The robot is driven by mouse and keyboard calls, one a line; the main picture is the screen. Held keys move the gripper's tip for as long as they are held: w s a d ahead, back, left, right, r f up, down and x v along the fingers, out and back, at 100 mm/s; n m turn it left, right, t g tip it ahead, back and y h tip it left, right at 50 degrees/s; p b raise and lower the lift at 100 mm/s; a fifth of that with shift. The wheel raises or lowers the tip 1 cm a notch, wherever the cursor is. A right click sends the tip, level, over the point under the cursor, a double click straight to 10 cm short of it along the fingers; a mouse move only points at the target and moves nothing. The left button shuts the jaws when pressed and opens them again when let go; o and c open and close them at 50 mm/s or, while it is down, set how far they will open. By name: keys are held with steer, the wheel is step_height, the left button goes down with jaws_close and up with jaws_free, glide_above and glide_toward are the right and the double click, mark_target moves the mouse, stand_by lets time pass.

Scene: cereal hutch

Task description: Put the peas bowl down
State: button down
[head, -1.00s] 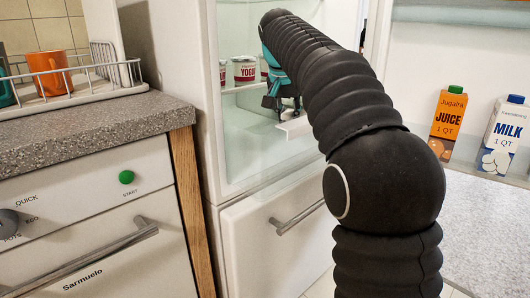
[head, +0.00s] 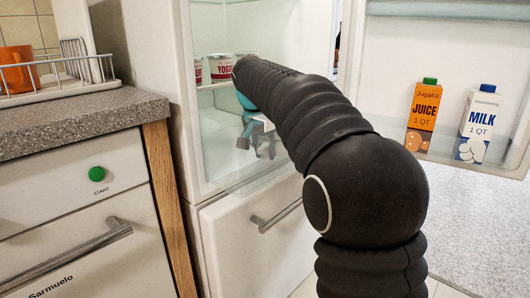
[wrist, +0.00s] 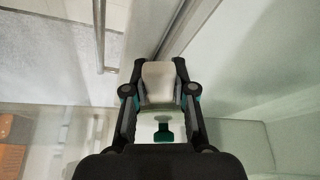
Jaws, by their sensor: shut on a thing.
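My gripper (head: 262,147) is at the open front of the fridge, below the yogurt shelf; my arm partly hides it in the head view. In the wrist view my gripper (wrist: 160,92) is shut on a pale, rounded-edged thing (wrist: 158,80), which I take to be the peas bowl. Only a small part of it shows between the fingers. No peas are visible. I cannot tell whether the bowl touches anything beneath it.
Yogurt cups (head: 221,67) stand on the fridge shelf above. The open fridge door at right holds a juice carton (head: 422,115) and a milk carton (head: 479,122). A closed drawer with a handle (head: 276,216) is below. A counter (head: 80,118) with a dish rack is left.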

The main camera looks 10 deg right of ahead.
steer(key=c, duration=1)
jaws_free()
steer(key=shift+o, duration=0.2)
steer(key=p+v, duration=0.3)
steer(key=v, duration=0.9)
steer(key=shift+r, duration=0.1)
